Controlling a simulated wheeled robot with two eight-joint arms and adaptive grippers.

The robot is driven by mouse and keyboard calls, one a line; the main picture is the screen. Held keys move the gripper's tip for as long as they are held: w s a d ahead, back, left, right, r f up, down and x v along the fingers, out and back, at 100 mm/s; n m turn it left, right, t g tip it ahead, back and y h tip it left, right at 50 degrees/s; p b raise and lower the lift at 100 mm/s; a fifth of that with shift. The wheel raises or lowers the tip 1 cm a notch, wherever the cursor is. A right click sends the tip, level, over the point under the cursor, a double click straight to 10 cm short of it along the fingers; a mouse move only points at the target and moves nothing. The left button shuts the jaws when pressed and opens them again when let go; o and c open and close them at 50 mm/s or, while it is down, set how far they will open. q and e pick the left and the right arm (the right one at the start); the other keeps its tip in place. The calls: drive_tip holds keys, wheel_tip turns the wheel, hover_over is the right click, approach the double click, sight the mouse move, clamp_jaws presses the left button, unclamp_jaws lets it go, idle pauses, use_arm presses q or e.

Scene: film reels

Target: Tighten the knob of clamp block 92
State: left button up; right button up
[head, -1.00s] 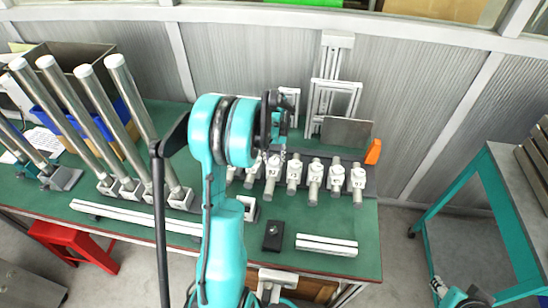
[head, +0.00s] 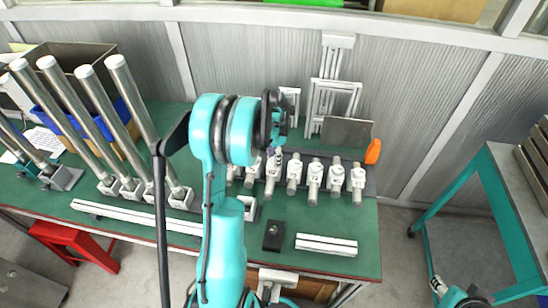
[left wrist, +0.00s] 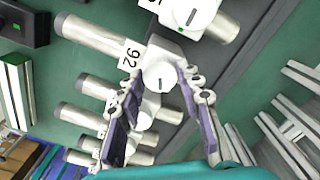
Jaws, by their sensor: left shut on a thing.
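Clamp block 92 (left wrist: 131,53) is a pale block on a metal rod, marked "92" in the left wrist view. Its round white knob (left wrist: 159,77) faces the camera and bears a small green mark. My left gripper (left wrist: 160,82) has its two purple-padded fingers on either side of this knob and is shut on it. In the head view my left arm (head: 240,130) reaches over the row of clamp blocks, and its wrist partly hides the row's left part. The block below its tip (head: 272,168) appears to be 92.
More clamp blocks (head: 315,168) on rods stand close on both sides. A neighbour's knob (left wrist: 192,14) lies near the fingers. Behind are a grey plate (head: 347,132) and an orange piece (head: 373,151). A black box (head: 273,236) and white rails (head: 326,245) lie in front.

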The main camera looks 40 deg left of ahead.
use_arm(q)
drive_tip(key=m, duration=0.5)
idle(0.7)
drive_tip(key=o, duration=1.2)
drive_tip(key=shift+c, duration=0.2)
wheel_tip(320, 180, up, 12)
